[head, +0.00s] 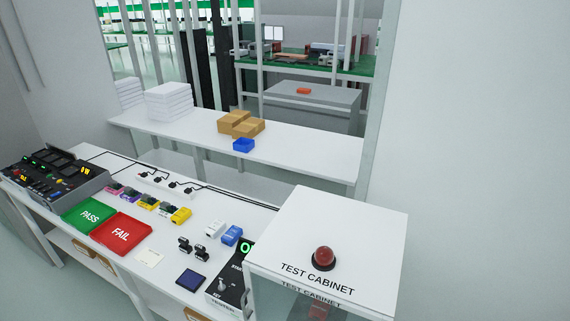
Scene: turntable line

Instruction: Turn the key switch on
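A dark tester box (231,273) with a lit green round display (245,247) stands on the white bench, at the bottom centre of the head view. On its sloped face is a small light-coloured switch (222,284) with lettering beside it that seems to read KEY. It is too small to tell which way the switch is turned. The test cabinet (345,235) hides the right part of the tester box. Neither of my grippers shows in the head view.
The cabinet carries a red dome button (324,257) on top. On the bench are a green PASS tray (88,214), a red FAIL tray (121,234), a dark blue square (191,280), small black parts (193,247) and a control console (50,177) at the left.

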